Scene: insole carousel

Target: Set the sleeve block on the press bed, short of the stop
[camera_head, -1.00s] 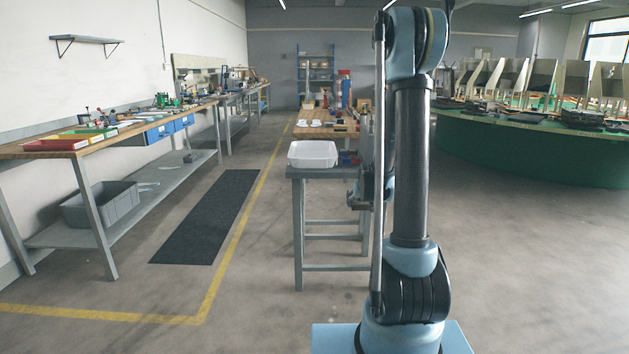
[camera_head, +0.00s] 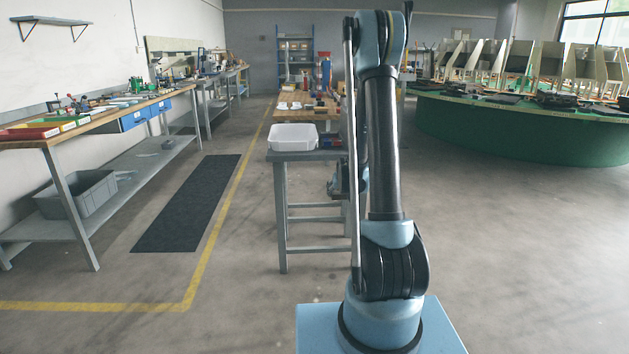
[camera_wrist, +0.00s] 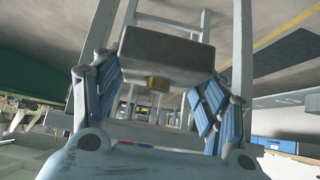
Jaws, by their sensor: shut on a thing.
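A grey block (camera_wrist: 165,52), which I take to be the sleeve block, shows in the wrist view. My gripper (camera_wrist: 163,80) is shut on it, with blue-padded fingers at its left and right sides. A small brass-coloured part (camera_wrist: 158,84) shows at the block's lower edge. In the head view my arm stands right of centre and the block cannot be made out. I cannot pick out the press bed or its stop in either view.
A grey-legged table (camera_head: 283,157) with a white tray (camera_head: 293,136) stands just left of my arm. A long workbench (camera_head: 50,141) lines the left wall, with a grey crate (camera_head: 78,196) on its lower shelf. A green carousel (camera_head: 500,130) is at right. Floor is clear between.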

